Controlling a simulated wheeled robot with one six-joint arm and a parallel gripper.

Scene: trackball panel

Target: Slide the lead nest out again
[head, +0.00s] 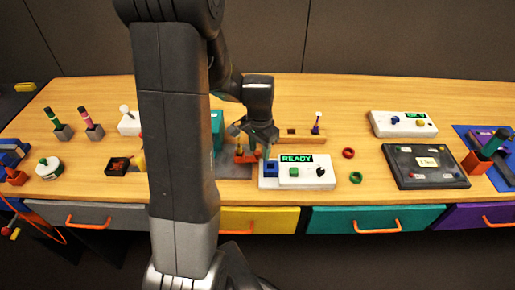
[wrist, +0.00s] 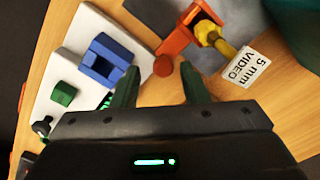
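No part is labelled as the lead nest, and I cannot tell for sure which one it is. An orange holder (wrist: 177,42) with a yellow piece (wrist: 212,36) sits beside a "5 mm VIDEO" label (wrist: 248,66); the holder also shows in the head view (head: 246,156). A red-orange round knob (wrist: 163,66) lies just ahead of the gap between my fingertips. A blue slotted block (wrist: 107,60) sits on a white panel (wrist: 80,88), whose display reads READY in the head view. My gripper (wrist: 160,88) is open and empty, with green fingertips; it also shows in the head view (head: 262,146).
A green block (wrist: 64,93) is on the white panel. A dark panel (head: 426,180) stands farther right. My arm hides part of the table's left middle.

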